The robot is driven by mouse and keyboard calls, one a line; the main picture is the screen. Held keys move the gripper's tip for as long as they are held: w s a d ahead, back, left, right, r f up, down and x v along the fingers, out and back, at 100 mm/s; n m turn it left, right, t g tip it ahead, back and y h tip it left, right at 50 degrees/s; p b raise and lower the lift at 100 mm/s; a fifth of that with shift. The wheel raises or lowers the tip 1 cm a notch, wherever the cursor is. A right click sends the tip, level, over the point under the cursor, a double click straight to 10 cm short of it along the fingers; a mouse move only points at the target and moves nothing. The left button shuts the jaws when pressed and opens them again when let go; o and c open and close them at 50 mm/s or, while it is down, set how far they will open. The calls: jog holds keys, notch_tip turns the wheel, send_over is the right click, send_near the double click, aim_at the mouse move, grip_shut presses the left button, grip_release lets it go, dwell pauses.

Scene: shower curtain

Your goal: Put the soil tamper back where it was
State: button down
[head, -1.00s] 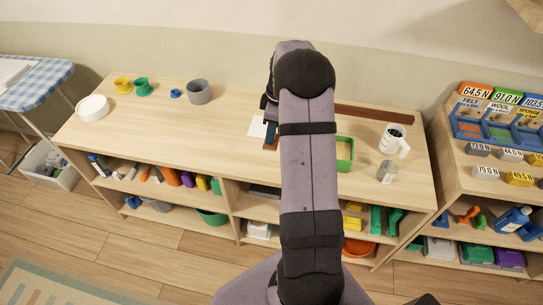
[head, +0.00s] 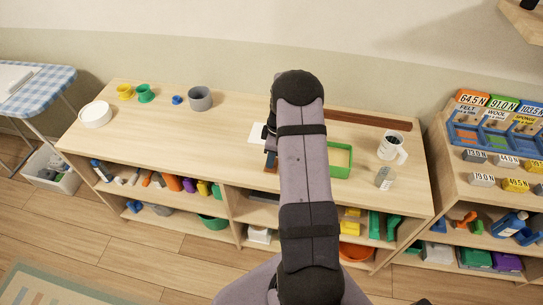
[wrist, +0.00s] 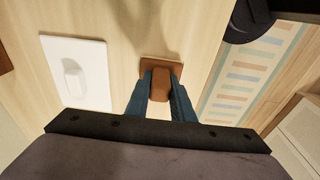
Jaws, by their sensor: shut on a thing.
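The soil tamper is a brown block with a wider flat base (wrist: 147,66). In the wrist view my gripper (wrist: 161,82) is shut on its upper part, with one dark blue finger on each side. In the head view the brown tamper (head: 271,168) shows just below the fingers, near the front edge of the wooden shelf top (head: 225,125). My arm hides part of it. I cannot tell whether the base touches the top. A white plate (head: 257,132) lies behind it; in the wrist view the plate (wrist: 88,85) has a white raised piece.
A green-rimmed tray (head: 341,172) stands right of my arm, with a white mug (head: 392,147) and a clear jar (head: 384,178) beyond. A long brown bar (head: 370,120) lies behind. A grey cup (head: 200,98) stands left. The top left of the plate is clear.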

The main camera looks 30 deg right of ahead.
jog(key=shift+f, duration=0.15)
jog(key=c, duration=1.5)
grip_release()
jog(key=shift+c, duration=0.2)
jog(key=r+b, duration=0.1)
jog(key=r, duration=0.2)
jog(key=r+b, duration=0.1)
jog(key=r, duration=0.3)
jog(key=d+r+b, duration=0.1)
jog(key=r, duration=0.3)
jog(key=shift+s, duration=0.4)
jog(key=shift+s+r, duration=0.15)
jog(key=shift+r, duration=0.5)
jog(key=s+a+m+g+h, duration=0.1)
jog(key=s+a+m, duration=0.8)
jog(key=s+a, duration=1.2)
jog(key=shift+a+r, duration=0.35)
jog(key=shift+a, duration=0.6)
